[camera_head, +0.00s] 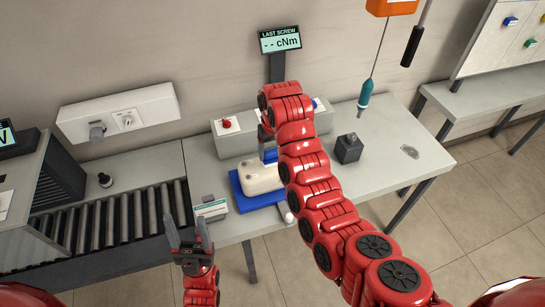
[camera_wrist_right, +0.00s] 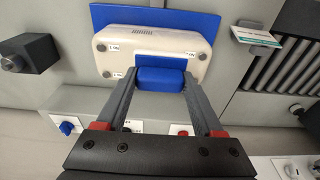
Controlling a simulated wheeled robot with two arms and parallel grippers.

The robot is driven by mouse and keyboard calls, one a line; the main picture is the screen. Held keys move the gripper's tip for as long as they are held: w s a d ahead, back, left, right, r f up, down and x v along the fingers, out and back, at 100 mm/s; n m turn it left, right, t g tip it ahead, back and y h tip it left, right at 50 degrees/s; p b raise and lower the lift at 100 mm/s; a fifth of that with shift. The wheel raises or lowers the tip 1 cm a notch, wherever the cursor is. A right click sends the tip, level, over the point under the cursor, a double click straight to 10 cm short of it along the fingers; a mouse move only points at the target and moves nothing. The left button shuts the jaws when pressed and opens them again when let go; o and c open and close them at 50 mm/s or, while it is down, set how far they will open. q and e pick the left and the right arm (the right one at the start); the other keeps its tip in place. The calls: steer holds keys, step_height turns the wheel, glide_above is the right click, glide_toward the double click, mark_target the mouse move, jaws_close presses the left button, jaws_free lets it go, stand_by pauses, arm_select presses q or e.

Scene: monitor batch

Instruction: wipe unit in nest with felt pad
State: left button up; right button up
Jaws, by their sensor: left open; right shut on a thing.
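The unit (camera_head: 262,180) is a cream, rounded, flat box lying in the blue nest (camera_head: 238,190) on the grey bench. In the right wrist view the unit (camera_wrist_right: 120,52) shows dark round corner spots and small labels, with the blue nest (camera_wrist_right: 200,22) around it. My right gripper (camera_wrist_right: 160,82) is shut on a blue block, which I take for the felt pad (camera_wrist_right: 160,78). The pad is over the unit's edge nearest the gripper; I cannot tell whether it touches. My left gripper (camera_head: 188,232) is open and empty, in front of the roller conveyor.
The roller conveyor (camera_head: 120,222) lies left of the bench. A small labelled stand (camera_head: 211,209) is beside the nest. A box with a red button (camera_head: 226,123) is behind. The bench's right end is mostly clear.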

steer(key=c, duration=0.9)
steer(key=shift+w+a+f+b, duration=0.1)
steer(key=shift+w+f+b, duration=0.2)
steer(key=shift+f+b, duration=0.55)
steer(key=shift+w+a+f+b, duration=0.1)
steer(key=shift+w+f+b, duration=0.15)
steer(key=shift+f+b, duration=0.6)
steer(key=shift+w+a+f+b, duration=0.1)
steer(key=shift+w+f+b, duration=0.25)
steer(key=shift+f, duration=0.95)
